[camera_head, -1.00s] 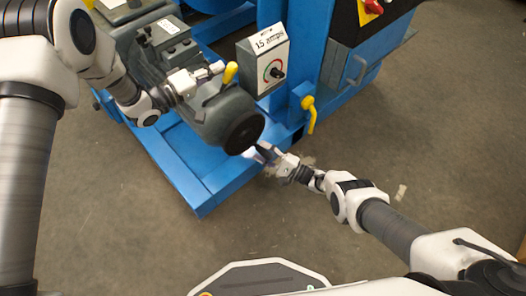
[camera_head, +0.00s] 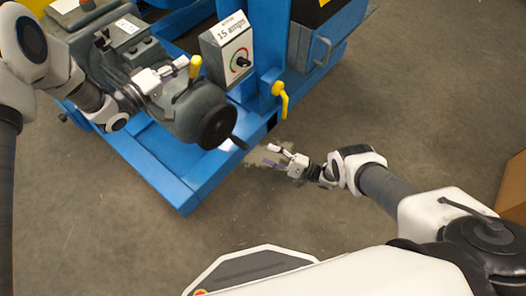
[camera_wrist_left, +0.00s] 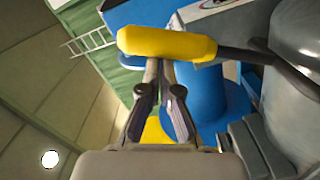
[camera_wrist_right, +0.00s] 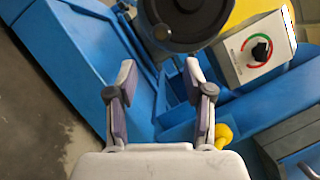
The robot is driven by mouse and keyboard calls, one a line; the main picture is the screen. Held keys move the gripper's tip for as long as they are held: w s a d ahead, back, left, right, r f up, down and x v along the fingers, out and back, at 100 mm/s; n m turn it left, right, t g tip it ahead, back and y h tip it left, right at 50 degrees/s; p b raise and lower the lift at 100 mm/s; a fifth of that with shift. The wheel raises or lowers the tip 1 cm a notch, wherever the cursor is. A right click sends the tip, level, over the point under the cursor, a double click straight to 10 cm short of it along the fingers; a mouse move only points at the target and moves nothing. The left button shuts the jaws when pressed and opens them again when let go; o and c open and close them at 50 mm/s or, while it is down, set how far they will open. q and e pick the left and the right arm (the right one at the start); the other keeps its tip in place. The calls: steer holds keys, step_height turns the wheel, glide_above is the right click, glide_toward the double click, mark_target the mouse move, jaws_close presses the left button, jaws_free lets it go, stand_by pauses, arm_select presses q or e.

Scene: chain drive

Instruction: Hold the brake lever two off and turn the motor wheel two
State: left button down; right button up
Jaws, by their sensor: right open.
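The yellow-handled brake lever (camera_head: 195,66) stands at the grey motor; its yellow grip (camera_wrist_left: 167,43) crosses the left wrist view. My left gripper (camera_head: 182,66) is at this lever. Its fingers (camera_wrist_left: 158,70) are close together, with their tips at the grip's edge; they do not visibly wrap around it. The dark round motor wheel (camera_head: 217,126) is on the motor's near end, with a short dark rod (camera_head: 239,143) sticking out beside it. The wheel (camera_wrist_right: 185,22) also tops the right wrist view. My right gripper (camera_head: 273,155) is open, empty and apart from the wheel.
A blue frame (camera_head: 175,190) surrounds the motor's base. A grey control box (camera_head: 230,50) labelled "15 amps" with a knob stands behind. A yellow-handled valve (camera_head: 282,98) is on the blue post. Floor is clear in front; a brown box (camera_head: 514,190) is at the right edge.

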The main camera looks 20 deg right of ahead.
steer(key=c, duration=0.5)
steer(key=shift+f, duration=0.3)
jaws_close()
steer(key=s+a+f+n+g+h, duration=0.2)
steer(key=s+f+n+g+h, duration=0.3)
steer(key=s+f+n+g, duration=0.5)
steer(key=w+d+r+n+h, duration=0.2)
steer(key=w+r+n, duration=0.3)
steer(key=w+r, duration=0.4)
steer(key=w+d+r+n+h, duration=0.3)
steer(key=w+r, duration=0.6)
steer(key=r, duration=0.6)
steer(key=shift+w+d+r+n+g, duration=0.15)
steer(key=shift+d+n+g, duration=0.2)
steer(key=shift+n, duration=0.85)
